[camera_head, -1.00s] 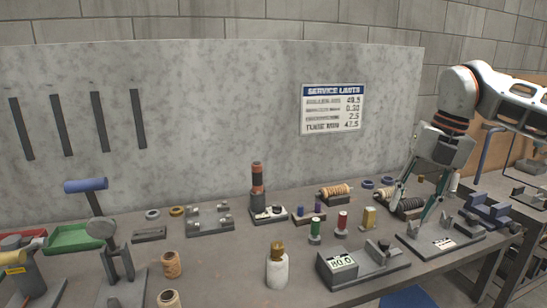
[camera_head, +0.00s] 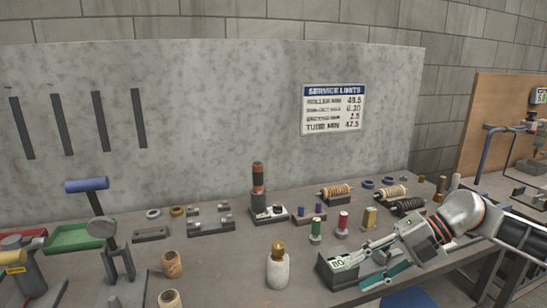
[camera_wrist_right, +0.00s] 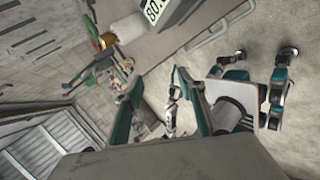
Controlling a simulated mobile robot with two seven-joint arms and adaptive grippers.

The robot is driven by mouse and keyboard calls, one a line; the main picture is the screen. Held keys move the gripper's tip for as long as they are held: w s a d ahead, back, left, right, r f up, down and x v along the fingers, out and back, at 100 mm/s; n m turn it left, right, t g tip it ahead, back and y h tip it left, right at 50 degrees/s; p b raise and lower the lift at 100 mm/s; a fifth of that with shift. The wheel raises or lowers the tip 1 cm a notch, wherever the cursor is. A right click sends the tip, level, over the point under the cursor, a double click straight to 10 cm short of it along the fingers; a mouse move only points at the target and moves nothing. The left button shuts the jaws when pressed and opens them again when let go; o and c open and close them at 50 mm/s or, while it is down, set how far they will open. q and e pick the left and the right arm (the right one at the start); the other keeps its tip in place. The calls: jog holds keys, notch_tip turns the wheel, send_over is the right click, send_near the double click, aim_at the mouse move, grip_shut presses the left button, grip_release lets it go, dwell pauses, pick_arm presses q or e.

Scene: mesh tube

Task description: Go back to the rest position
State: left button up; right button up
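My right gripper (camera_head: 366,266) is low at the front right of the bench in the head view, its fingers pointing left. Its fingers are apart and nothing shows between them. In the wrist view the two teal fingers also stand apart with a clear gap. The gripper overlaps the grey gauge block with its display (camera_head: 338,262) in the head view. Whether they touch cannot be told. Part of the block is hidden behind the gripper. My left gripper is not seen in the head view.
The bench (camera_head: 220,262) holds a white bottle (camera_head: 278,270), several spools, a green tray (camera_head: 75,237) and a stand with a blue handle (camera_head: 86,185). A grey panel (camera_head: 230,110) with a limits sign (camera_head: 333,109) rises behind. A second station stands at far right.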

jog(key=s+a+f+m+t+y, duration=0.2)
jog(key=a+f+m+t+y, duration=0.15)
jog(key=f, duration=0.25)
jog(key=d+f+m+t+h, duration=0.2)
jog(key=d+f+m+t, duration=0.5)
jog(key=f+m, duration=0.2)
jog(key=s+d+f+m+g+h, duration=0.1)
jog(key=s+d+f+m+h, duration=0.75)
jog(key=s+d+f, duration=0.9)
jog(key=s+a+f+m+t, duration=0.1)
jog(key=a+m, duration=0.7)
jog(key=a, duration=1.3)
jog(key=shift+s+f+h, duration=0.15)
jog(key=shift+f+h, duration=0.25)
jog(key=shift+f, duration=0.05)
